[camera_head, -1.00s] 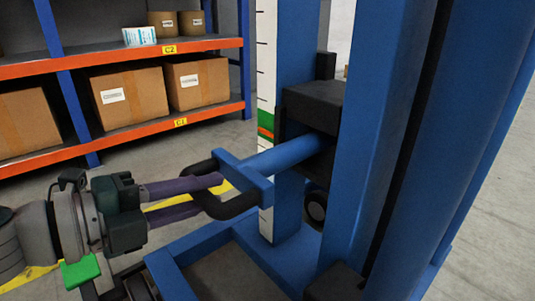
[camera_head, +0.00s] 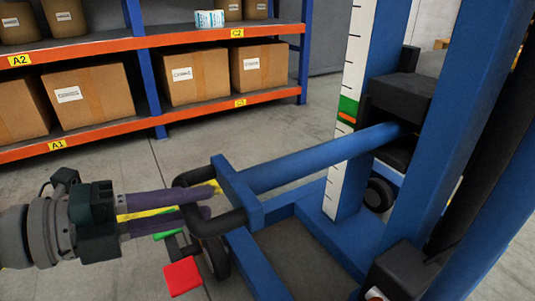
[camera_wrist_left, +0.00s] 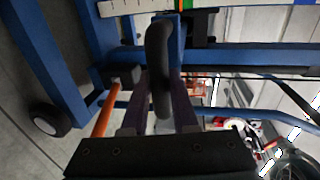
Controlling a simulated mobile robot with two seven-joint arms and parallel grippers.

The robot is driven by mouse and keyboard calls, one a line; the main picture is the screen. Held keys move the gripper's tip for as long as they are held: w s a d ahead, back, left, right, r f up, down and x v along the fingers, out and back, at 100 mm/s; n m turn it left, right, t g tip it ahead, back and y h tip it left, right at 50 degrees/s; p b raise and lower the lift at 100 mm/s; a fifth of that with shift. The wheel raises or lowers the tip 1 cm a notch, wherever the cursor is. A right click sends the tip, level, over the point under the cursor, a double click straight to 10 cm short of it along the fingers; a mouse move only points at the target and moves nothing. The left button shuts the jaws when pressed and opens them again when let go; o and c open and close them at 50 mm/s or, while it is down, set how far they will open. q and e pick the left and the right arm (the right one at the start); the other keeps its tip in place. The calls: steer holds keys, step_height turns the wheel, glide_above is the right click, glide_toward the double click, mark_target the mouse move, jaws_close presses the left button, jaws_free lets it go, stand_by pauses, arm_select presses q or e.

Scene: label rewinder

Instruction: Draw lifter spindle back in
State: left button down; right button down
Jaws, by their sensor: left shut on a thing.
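The lifter spindle (camera_head: 310,160) is a blue bar running from a black block (camera_head: 400,97) on the lifter's mast to a blue cross plate (camera_head: 236,188) at its outer end. A black loop handle (camera_head: 232,223) is fixed to that plate. My left gripper (camera_head: 207,202), with purple fingers, comes in from the left and is shut on the handle. In the left wrist view the handle (camera_wrist_left: 158,50) stands upright between the fingers (camera_wrist_left: 160,105). My right gripper is out of view.
The blue lifter frame (camera_head: 258,265) lies below the spindle, with wheels near the floor. A white scale strip (camera_head: 355,60) with green and orange marks runs up the mast. An orange-and-blue shelf (camera_head: 200,103) with boxes stands behind. Floor between is clear.

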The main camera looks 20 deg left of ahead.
arm_select(q)
steer(key=shift+r, duration=0.1)
steer(key=c, duration=1)
jaws_free()
steer(key=shift+o, duration=1.3)
steer(key=shift+s+a, duration=0.15)
steer(key=shift+s, duration=0.05)
steer(key=shift+o, duration=0.3)
steer(key=shift+s, duration=0.1)
steer(key=p+v, duration=0.4)
steer(key=v, duration=0.5)
steer(key=shift+s+a, duration=0.25)
